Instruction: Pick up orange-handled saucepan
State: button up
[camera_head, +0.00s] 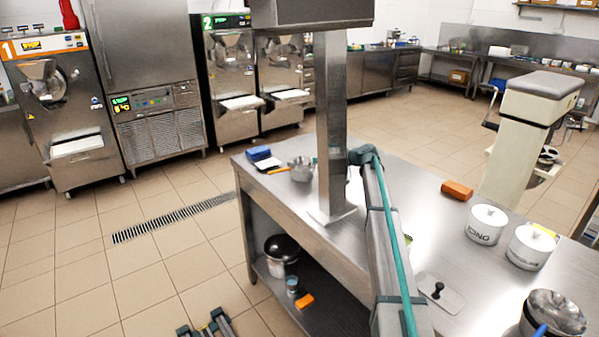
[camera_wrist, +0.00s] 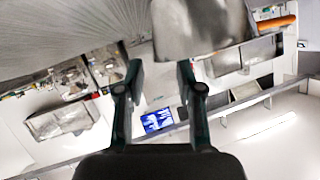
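The saucepan (camera_head: 301,172) is a small metal pan with an orange handle. It sits on the far left part of the steel worktable (camera_head: 300,205) in the head view, its handle pointing left. My gripper (camera_wrist: 160,75) shows in the wrist view with its two dark fingers apart and nothing visibly held between them. I cannot make out the saucepan for certain in the wrist view. My gripper's position relative to the saucepan is unclear.
A steel post (camera_head: 330,120) rises just right of the saucepan. Blue items (camera_head: 260,155) lie behind its handle.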

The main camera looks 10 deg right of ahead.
aim_at(309, 159)
jog(key=x, duration=0.1)
jog(key=p+x, duration=0.1)
jog(key=x, duration=0.1)
jog(key=p+x, duration=0.1)
jog(key=shift+w+a+r, duration=0.1)
jog(key=shift+w+r, duration=0.05)
jog(key=shift+w, duration=0.35)
jog(key=shift+w+a, duration=0.1)
jog(key=shift+a, duration=0.1)
grip_shut()
